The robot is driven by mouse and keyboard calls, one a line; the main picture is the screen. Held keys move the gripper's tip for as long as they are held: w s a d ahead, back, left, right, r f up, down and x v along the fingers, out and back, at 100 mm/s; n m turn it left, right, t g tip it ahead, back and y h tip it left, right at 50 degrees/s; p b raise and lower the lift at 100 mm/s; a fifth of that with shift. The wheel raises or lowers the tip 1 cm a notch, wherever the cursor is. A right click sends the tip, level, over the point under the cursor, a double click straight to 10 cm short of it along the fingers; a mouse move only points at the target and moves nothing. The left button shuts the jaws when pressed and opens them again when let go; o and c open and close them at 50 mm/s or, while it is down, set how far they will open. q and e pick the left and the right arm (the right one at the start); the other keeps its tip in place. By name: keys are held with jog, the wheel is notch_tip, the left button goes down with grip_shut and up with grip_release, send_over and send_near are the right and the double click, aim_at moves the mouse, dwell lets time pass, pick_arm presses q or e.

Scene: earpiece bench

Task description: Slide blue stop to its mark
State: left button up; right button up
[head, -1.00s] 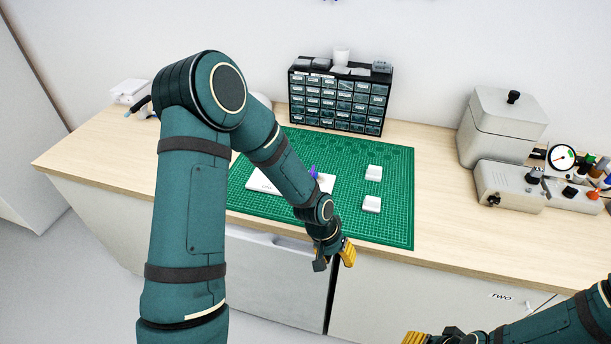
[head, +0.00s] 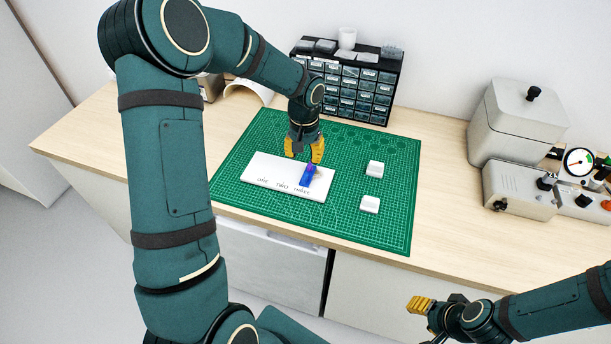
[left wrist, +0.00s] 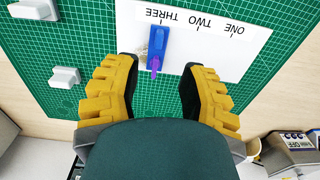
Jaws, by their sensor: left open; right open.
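The blue stop (head: 307,179) stands on the white board (head: 262,171) marked ONE, TWO and THREE, at its right end by THREE. In the left wrist view, the blue stop (left wrist: 158,42) lies beside the upside-down word THREE, with a purple piece (left wrist: 155,65) at its end nearest my gripper. My left gripper (head: 303,152) is open above the back edge of the board, just behind the stop. In the left wrist view, the stop is ahead, between its spread yellow fingers (left wrist: 160,78), apart from both. My right gripper (head: 420,306) is open and empty in front of the bench.
The board lies on a green cutting mat (head: 340,225). Two white blocks (head: 375,168) (head: 370,204) sit to its right. A black drawer cabinet (head: 350,88) stands behind the mat, close to my left arm. Grey machines (head: 517,125) stand at the right.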

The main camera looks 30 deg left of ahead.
aim_at(305, 176)
pick_arm(q)
notch_tip(305, 176, down, 10)
jog(key=shift+w, duration=0.1)
dwell(0.4)
grip_shut()
